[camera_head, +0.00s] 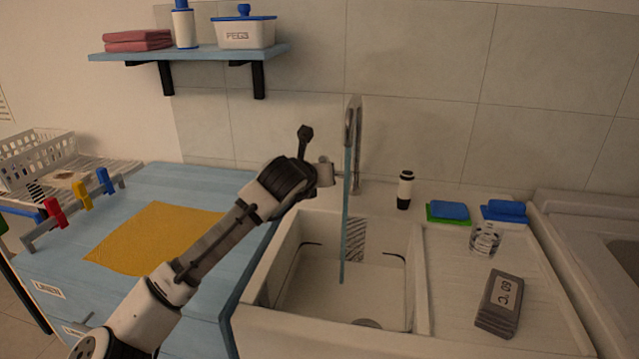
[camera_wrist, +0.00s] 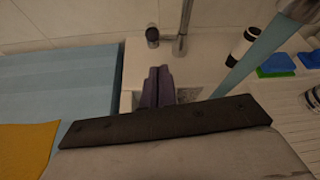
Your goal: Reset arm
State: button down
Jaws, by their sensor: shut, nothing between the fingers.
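In the wrist view, my gripper (camera_wrist: 158,72) shows as two dark fingers pressed together with nothing between them. They point toward the back of the counter, near the base of the tap (camera_wrist: 184,30). In the head view, my arm reaches up from the lower left, and its dark wrist end is above the left rim of the sink (camera_head: 262,290). The finger tips are hard to make out in the head view. The tap (camera_head: 353,130) stands just right of my wrist, with a blue stream (camera_head: 346,220) coming down into the basin.
A blue counter with a yellow cloth (camera_head: 150,236) lies left, with a clip rack (camera_head: 80,205) beyond. A shelf (camera_head: 190,53) hangs above.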

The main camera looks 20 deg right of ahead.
jog(key=shift+s+a+r, duration=0.35)
jog(key=shift+s+r, duration=0.1)
